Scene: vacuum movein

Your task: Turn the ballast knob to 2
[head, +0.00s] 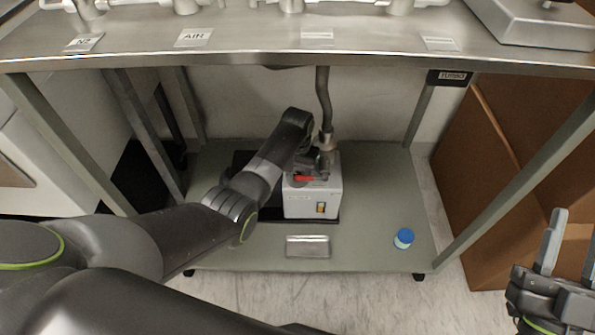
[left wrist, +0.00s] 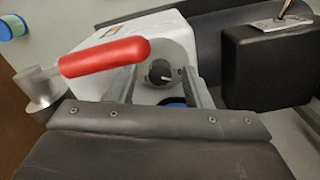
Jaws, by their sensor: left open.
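The white pump box (head: 312,202) stands on the lower shelf under the bench. A dark round ballast knob (left wrist: 160,71) with a light pointer mark shows on its top in the left wrist view. My right gripper (head: 575,222) is open and empty at the right edge.
A metal pipe (head: 324,95) rises behind the box to the bench (head: 260,40). A blue-capped jar (head: 403,238) and a metal plate (head: 307,246) lie on the shelf (head: 375,190). Table legs and a brown box (head: 500,185) bound the right side.

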